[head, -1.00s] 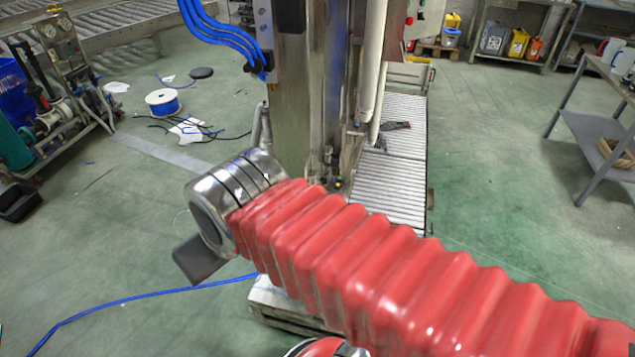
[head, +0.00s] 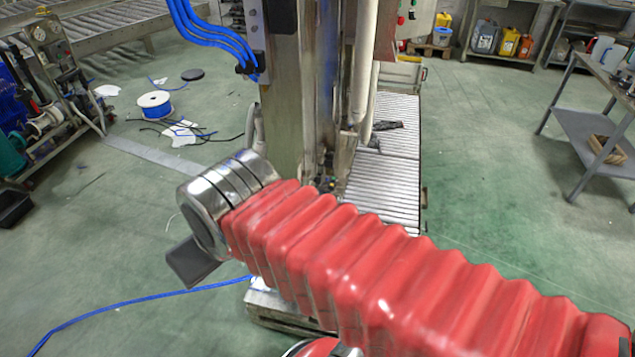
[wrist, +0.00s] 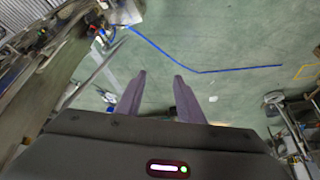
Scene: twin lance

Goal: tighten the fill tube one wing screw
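The filling machine's steel column (head: 283,95) stands upright beyond my arm in the head view. Pale vertical tubes (head: 364,70) run down its right side. I cannot make out a wing screw, nor tell which tube is fill tube one. My gripper (wrist: 160,77) shows in the wrist view as two purple-grey fingers, open, with a clear gap and only floor seen between them. In the head view its fingers cannot be made out. Steel machine parts (wrist: 45,85) lie to the left of the fingers in the wrist view, apart from them.
A roller conveyor (head: 385,165) runs behind the column. Blue hoses (head: 205,35) hang at its upper left. A blue cable spool (head: 155,104) and loose cables lie on the floor at left. A grey table (head: 600,130) stands at right. Green floor is clear between conveyor and table.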

